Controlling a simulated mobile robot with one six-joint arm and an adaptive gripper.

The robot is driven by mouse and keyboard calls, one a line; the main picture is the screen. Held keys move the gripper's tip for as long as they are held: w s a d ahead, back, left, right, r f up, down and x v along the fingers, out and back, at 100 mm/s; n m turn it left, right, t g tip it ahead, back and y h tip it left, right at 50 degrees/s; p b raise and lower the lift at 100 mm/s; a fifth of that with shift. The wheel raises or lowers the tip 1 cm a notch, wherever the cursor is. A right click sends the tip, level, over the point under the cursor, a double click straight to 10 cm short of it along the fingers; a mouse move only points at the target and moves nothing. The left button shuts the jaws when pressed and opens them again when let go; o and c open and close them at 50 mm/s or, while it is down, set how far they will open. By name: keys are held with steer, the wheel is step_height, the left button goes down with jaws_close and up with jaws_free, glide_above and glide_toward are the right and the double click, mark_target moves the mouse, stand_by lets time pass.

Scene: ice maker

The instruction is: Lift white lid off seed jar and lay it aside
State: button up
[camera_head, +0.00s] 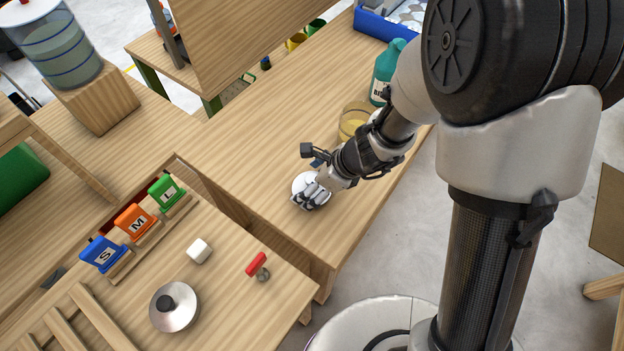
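A white round lid (301,183) lies at or just above the table, partly hidden under my gripper. My gripper (310,199) points down at it, with its fingers over the lid's near side. Whether the fingers are closed on the lid or only near it cannot be made out. A clear jar with yellowish contents (353,118) stands further back on the same table, partly behind my wrist. No white lid shows on the visible part of its top.
A teal bottle (383,72) stands behind the jar, and a blue bin (375,25) beyond it. The front table holds a silver knobbed lid (174,307), a white cube (199,250), a red-handled object (257,265) and S, M, L blocks (135,222). The table left of my gripper is clear.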

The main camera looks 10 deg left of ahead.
steer(key=shift+f, duration=0.55)
steer(key=o, duration=1.2)
steer(key=v, duration=1.2)
steer(key=s+d+r+n+t+h, duration=0.1)
steer(key=s+d+r+n+h, duration=0.1)
steer(key=s+d+r+n, duration=0.2)
steer(key=s+d+r+n+t+h, duration=0.1)
steer(key=s+d+r+n+h, duration=0.1)
steer(key=s+d+r+n, duration=0.3)
steer(key=s+d+r+n+t+h, duration=0.1)
steer(key=s+d+r+n, duration=0.3)
steer(key=d+n, duration=0.5)
steer(key=shift+s+r+n+h, duration=0.15)
steer(key=shift+r+n+h, duration=0.05)
steer(key=shift+r+n, duration=0.3)
steer(key=shift+s+r+n+h, duration=0.2)
steer(key=shift+r+n, duration=0.25)
steer(key=shift+n, duration=0.15)
